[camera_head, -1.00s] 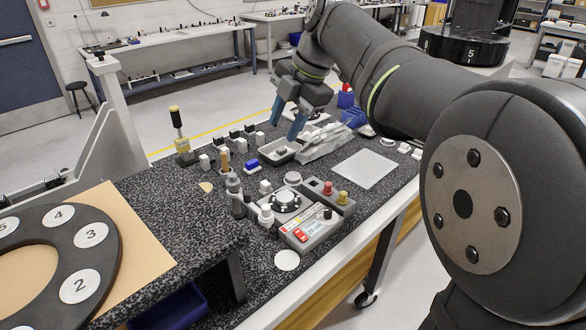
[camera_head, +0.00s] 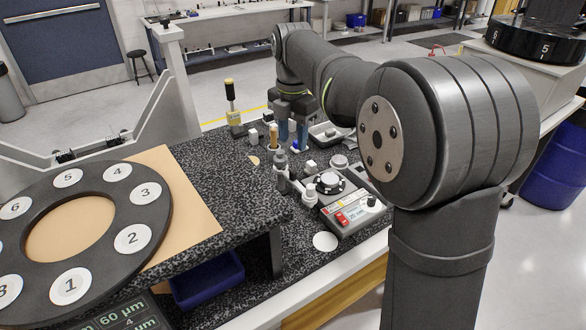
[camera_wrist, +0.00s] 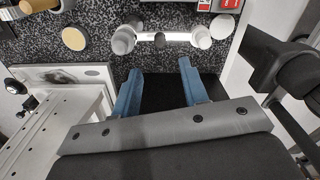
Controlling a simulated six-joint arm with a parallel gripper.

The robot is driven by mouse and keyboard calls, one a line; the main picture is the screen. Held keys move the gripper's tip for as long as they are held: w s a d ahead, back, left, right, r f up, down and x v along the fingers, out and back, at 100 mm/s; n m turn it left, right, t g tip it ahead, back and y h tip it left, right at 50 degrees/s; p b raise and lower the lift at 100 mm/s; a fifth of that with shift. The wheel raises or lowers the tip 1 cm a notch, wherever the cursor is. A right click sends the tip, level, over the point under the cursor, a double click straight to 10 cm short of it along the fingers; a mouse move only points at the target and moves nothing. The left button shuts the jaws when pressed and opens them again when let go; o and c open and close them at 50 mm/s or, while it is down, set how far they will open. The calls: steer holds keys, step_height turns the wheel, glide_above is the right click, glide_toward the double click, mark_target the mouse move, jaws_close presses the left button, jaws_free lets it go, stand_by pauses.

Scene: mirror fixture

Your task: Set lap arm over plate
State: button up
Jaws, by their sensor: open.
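In the head view, a small machine (camera_head: 352,211) with a red switch carries a round, dark-rimmed plate (camera_head: 329,184). Beside its left edge, a short light bar (camera_head: 296,184) joins upright knobbed posts; I take this as the lap arm, but cannot be sure. In the wrist view the bar (camera_wrist: 178,37) runs between two pale round knobs, beyond my fingertips. My gripper (camera_head: 293,138) points down behind the posts, its blue fingers apart. In the wrist view my gripper (camera_wrist: 160,70) is open, with nothing between the fingers. The plate is not clearly visible there.
A large dark ring with numbered discs (camera_head: 152,193) lies on a tan board at the left. A yellow-handled tool (camera_head: 232,104) and a wooden-handled one (camera_head: 272,138) stand near my gripper. A white disc (camera_head: 325,241) lies on the speckled bench. A grey tray (camera_head: 327,134) is behind.

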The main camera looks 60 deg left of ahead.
mark_target(293, 170)
step_height(293, 170, down, 10)
steer(key=shift+f, duration=0.1)
stand_by(0.4)
jaws_close()
